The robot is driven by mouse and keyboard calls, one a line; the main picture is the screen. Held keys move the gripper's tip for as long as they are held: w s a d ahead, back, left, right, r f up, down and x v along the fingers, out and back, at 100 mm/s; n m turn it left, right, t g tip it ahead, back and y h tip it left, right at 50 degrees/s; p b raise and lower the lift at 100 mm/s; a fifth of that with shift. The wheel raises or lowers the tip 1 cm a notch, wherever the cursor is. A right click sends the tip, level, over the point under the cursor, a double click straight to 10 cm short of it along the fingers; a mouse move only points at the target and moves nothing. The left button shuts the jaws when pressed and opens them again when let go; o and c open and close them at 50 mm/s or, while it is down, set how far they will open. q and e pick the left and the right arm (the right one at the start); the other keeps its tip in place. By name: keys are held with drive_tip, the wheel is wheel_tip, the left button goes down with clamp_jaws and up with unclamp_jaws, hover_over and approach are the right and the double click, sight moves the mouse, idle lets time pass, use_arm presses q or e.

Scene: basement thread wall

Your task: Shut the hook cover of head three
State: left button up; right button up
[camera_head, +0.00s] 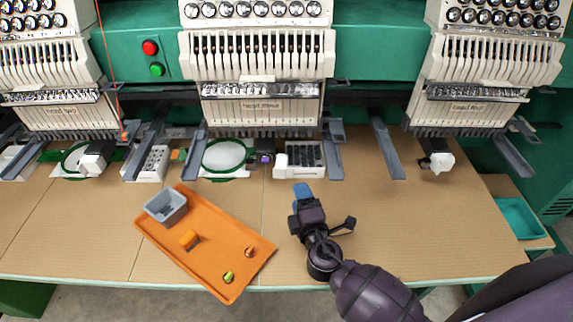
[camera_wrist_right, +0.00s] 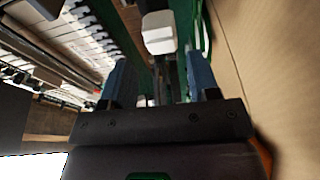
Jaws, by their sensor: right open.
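My right gripper (camera_head: 302,190) is over the cardboard-coloured table top in front of the middle head, its blue fingers pointing toward the machine. In the right wrist view its two fingers (camera_wrist_right: 160,76) stand apart with nothing held between them. At the right head, a small white block-like cover (camera_head: 438,161) sits on a dark bracket under the needles, apart from my gripper. In the wrist view a white block (camera_wrist_right: 159,32) shows beyond the fingertips; I cannot tell which head it belongs to. My left gripper is not in view.
An orange tray (camera_head: 205,262) holding a grey bin (camera_head: 166,206) and small items lies left of my arm. A teal tray (camera_head: 519,218) is at right. The table's right-centre is clear.

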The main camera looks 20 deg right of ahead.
sight(291, 174)
drive_tip(key=w+p, duration=0.1)
drive_tip(key=w, duration=0.9)
drive_tip(key=shift+w+d+r, duration=0.1)
drive_tip(key=shift+w+r, duration=0.05)
drive_tip(key=shift+w, duration=0.25)
drive_tip(key=c, duration=0.9)
